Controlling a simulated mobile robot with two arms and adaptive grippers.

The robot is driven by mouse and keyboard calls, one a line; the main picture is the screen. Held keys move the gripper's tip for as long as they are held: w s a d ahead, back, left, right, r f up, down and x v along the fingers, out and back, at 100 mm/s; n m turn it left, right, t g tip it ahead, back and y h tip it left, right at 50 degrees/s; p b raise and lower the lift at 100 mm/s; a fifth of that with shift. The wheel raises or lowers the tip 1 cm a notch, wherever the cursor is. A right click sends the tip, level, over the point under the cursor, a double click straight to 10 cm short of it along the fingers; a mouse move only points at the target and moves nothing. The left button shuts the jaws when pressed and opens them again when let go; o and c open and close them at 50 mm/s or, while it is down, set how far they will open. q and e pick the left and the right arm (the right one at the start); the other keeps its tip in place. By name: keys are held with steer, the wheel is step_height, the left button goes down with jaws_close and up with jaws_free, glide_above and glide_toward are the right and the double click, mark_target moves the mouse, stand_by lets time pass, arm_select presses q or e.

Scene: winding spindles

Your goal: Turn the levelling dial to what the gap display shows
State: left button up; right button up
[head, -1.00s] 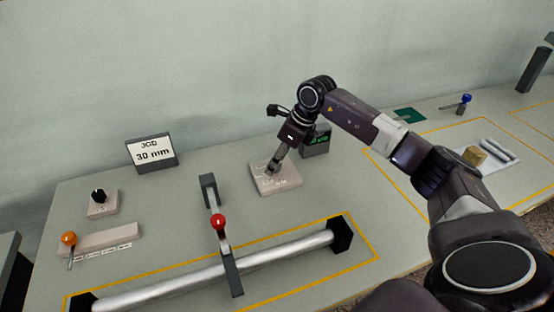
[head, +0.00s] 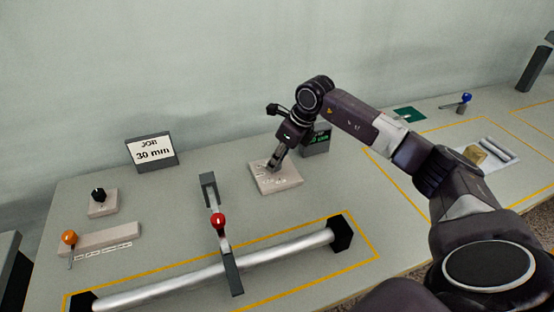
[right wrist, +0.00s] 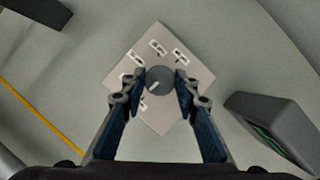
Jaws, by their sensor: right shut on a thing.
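The levelling dial is a grey round knob (right wrist: 159,80) with a light pointer mark, on a pale square base (head: 287,183) with small white labels around it. My right gripper (head: 272,168) comes down on the dial from above; in the right wrist view its two fingers (right wrist: 158,88) stand on either side of the knob, shut on it. The gap display is a dark box (head: 316,142) with green characters, partly behind my right wrist. Its reading is too small to make out. It also shows edge-on in the right wrist view (right wrist: 272,124). My left gripper is not in view.
A sign reading JOB 30 min (head: 152,151) stands at the back left. A black knob (head: 98,194), an orange-topped lever (head: 69,238) and a red-knobbed clamp (head: 218,221) over a metal roller (head: 280,255) occupy the left and front. Bare table lies right of the dial base.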

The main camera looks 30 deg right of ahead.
steer(key=m+h, duration=0.1)
steer(key=m, duration=0.2)
steer(key=shift+a+m, duration=0.1)
steer(key=shift+m, duration=0.3)
steer(key=shift+a+m+h+b, duration=0.1)
steer(key=shift+m+h+b, duration=0.8)
steer(key=shift+m, duration=1)
steer(key=o, duration=1.1)
steer(key=shift+o, duration=0.2)
steer(key=shift+r, duration=0.1)
steer(key=v, duration=1.2)
steer(key=shift+s+a, duration=0.1)
